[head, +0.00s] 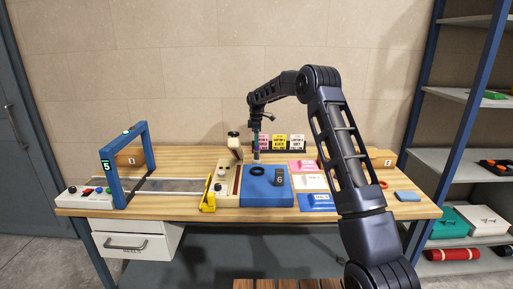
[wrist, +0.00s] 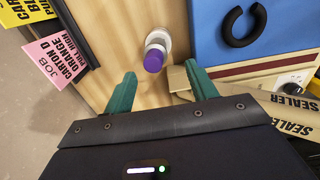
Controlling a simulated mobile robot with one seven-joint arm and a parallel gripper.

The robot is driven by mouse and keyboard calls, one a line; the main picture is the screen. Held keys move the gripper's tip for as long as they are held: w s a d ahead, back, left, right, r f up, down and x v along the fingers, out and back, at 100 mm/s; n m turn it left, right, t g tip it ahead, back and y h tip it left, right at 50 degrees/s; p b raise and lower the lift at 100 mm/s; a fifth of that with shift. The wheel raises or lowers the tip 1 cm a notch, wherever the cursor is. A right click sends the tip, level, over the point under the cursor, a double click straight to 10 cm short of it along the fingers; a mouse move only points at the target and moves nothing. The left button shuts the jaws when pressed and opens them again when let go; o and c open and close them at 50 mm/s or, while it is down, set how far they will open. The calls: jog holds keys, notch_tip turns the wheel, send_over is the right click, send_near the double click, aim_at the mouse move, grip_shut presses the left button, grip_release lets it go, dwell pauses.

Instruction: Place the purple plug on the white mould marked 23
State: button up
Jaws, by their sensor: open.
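The purple plug (wrist: 154,60) shows in the wrist view, with a pale white and grey part at its far end, against the wooden bench top. My gripper (wrist: 160,72) is open, with its green fingers either side of the plug's near end; I cannot tell if they touch it. In the head view my gripper (head: 256,148) points down behind the blue block; the plug's purple is not discernible there. A white flat piece (head: 312,182) lies between a pink and a blue one at right; its marking is too small to read, so I cannot confirm it as mould 23.
Job cards (head: 279,142) stand behind. A blue arch (head: 146,165) stands further left. A red ring (head: 383,184) lies at right.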

notch_tip(320, 180, up, 6)
jog(key=shift+f, duration=0.2)
jog(key=s+d+r+m+t, duration=0.1)
jog(key=s+d+r+m, duration=0.2)
jog(key=s+d+r, duration=0.45)
jog(key=s+d+r+m+t, duration=0.1)
jog(key=s+d+r+m, duration=0.3)
jog(key=s, duration=0.7)
jog(key=s+d+r+m, duration=0.2)
jog(key=s+d+r, duration=0.5)
jog(key=s, duration=0.2)
jog(key=s+d+f+m+t, duration=0.1)
jog(key=s+d+f+m, duration=0.2)
jog(key=s, duration=0.7)
jog(key=s+d+f+m, duration=0.3)
jog(key=s+d, duration=0.1)
jog(key=s, duration=0.6)
jog(key=s+d+f+m+t, duration=0.1)
jog(key=s+d+f+m, duration=0.2)
jog(key=s, duration=0.7)
jog(key=shift+s+d+t, duration=0.25)
jog(key=shift+s+t, duration=0.05)
